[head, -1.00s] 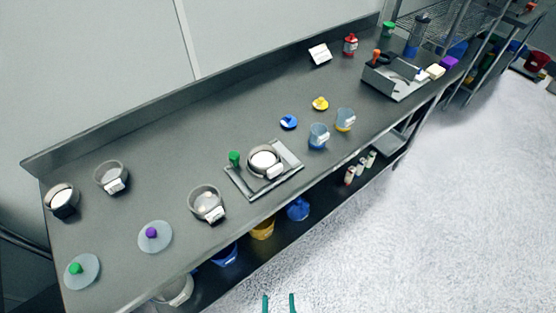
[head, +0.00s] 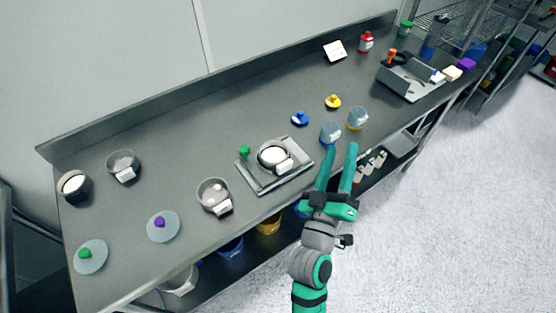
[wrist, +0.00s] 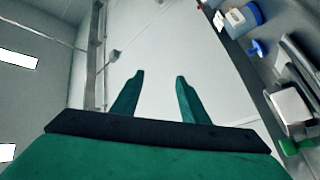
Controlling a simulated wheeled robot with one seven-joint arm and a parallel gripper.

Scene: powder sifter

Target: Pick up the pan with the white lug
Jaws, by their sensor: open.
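Several round metal pans stand on the grey bench in the head view. One pan (head: 274,152) sits on a square metal tray (head: 262,190) and has a white lug. Another pan (head: 209,187) in front-left of it and a pan (head: 122,160) at the back left also show white lugs. A pan (head: 72,180) at the far left has a dark lug. My gripper (head: 340,150) is open and empty, raised near the bench's front edge, right of the tray. In the wrist view its fingers (wrist: 160,76) point toward the wall, with nothing between them.
Two beakers (head: 331,133) (head: 357,118) appear close to my fingertips. Blue (head: 300,118) and yellow (head: 333,101) knobbed pieces lie behind them. Clear discs with purple (head: 160,222) and green (head: 85,253) knobs lie at the front left. A metal box (head: 408,80) stands at the right.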

